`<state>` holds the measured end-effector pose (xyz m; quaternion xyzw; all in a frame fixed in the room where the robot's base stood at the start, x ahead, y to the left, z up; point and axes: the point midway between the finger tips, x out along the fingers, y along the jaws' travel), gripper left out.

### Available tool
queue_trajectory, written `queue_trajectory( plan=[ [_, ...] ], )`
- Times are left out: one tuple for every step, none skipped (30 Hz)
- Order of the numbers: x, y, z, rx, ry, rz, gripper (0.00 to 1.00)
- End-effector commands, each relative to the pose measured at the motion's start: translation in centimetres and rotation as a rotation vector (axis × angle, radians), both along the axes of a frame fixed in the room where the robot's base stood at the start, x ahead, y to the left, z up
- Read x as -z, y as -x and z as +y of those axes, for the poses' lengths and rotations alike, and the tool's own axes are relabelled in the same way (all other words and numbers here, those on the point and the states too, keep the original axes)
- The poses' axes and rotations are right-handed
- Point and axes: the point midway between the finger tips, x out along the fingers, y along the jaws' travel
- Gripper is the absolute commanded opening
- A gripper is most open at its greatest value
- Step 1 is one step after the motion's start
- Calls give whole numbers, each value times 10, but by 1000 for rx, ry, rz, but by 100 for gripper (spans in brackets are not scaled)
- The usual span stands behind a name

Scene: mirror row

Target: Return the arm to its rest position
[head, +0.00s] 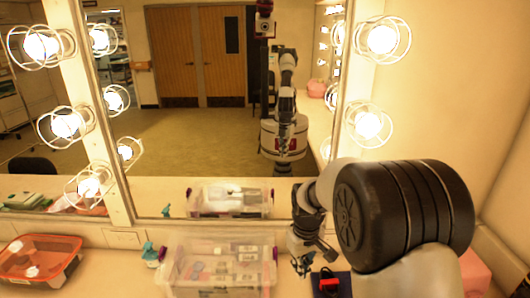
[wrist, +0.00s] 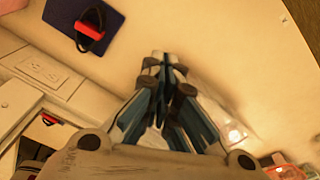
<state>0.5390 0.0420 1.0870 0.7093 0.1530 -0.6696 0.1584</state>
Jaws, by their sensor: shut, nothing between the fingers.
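My gripper (head: 302,264) hangs above the counter in the head view, to the right of a clear plastic box, with my dark arm joint in front on the right. In the wrist view my gripper (wrist: 165,62) is shut, with its fingertips together and nothing between them. The arm is bent and pointing down toward the counter; it does not touch anything that I can see.
The clear box (head: 215,278) holds small items. An orange-rimmed tray (head: 40,279) stands at the left. A red object (head: 329,285) lies on a dark blue mat (head: 344,277) close to my gripper; both show in the wrist view. Lit bulbs frame the mirror (head: 185,130) behind.

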Motion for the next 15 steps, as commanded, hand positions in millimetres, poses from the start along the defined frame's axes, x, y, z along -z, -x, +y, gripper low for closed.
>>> queue_trajectory(
  plan=[
    [-14, 6, -2, 13, -2, -16, 0],
    [-22, 10, -3, 22, -3, -22, 0],
    [-32, 17, -5, 35, -4, -33, 0],
    [-41, 22, -6, 45, -6, -42, 0],
    [-50, 28, -8, 57, -8, -52, 0],
    [-62, 38, -10, 75, -10, -65, 0],
    [-72, 46, -12, 88, -12, -77, 0],
    [-81, 55, -14, 103, -14, -87, 0],
    [-93, 68, -17, 124, -18, -103, 0],
    [-101, 78, -19, 139, -21, -115, 0],
    [-109, 89, -20, 155, -23, -127, 0],
    [-118, 103, -23, 173, -27, -142, 0],
    [-124, 114, -24, 189, -30, -153, 0],
    [-130, 125, -26, 204, -33, -165, 0],
    [-136, 140, -28, 224, -37, -180, 0]
  ],
)
